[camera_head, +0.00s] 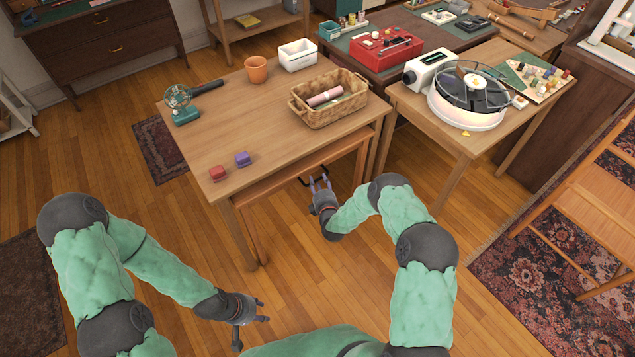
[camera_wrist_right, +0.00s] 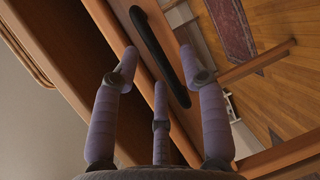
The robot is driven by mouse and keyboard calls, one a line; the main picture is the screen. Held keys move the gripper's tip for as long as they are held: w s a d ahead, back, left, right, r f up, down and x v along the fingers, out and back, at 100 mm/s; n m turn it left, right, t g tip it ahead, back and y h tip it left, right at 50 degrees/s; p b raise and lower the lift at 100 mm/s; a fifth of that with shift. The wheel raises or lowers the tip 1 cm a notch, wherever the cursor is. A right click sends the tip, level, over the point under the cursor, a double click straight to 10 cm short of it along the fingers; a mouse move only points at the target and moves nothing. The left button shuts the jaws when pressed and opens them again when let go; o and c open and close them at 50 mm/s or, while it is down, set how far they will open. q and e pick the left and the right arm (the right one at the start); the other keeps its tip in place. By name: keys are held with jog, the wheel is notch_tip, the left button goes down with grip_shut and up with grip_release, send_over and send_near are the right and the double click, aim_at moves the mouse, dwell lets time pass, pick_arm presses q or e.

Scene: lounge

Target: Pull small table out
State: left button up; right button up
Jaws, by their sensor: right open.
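The small table (camera_head: 300,170) is nested under the larger wooden table (camera_head: 235,115), with its front rail and a leg showing below the larger top. A dark curved handle (camera_wrist_right: 160,55) is on its front rail in the right wrist view. My right gripper (camera_head: 320,184) is open at the front of the small table. In the wrist view, my right gripper's purple fingertips (camera_wrist_right: 158,60) are spread to either side of the handle, with a third finger below; whether they touch it is unclear. My left gripper (camera_head: 252,330) is open and empty, low above the floor at front.
A side table (camera_head: 440,133) stands right. Bare floor (camera_head: 300,270) lies in front.

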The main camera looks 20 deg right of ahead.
pick_arm(q)
jog(key=shift+f+b, duration=0.3)
jog(key=shift+f, duration=0.15)
pick_arm(e)
jog(key=shift+w+d+f, duration=0.1)
jog(key=shift+w+f, duration=0.1)
jog(key=shift+w, duration=0.9)
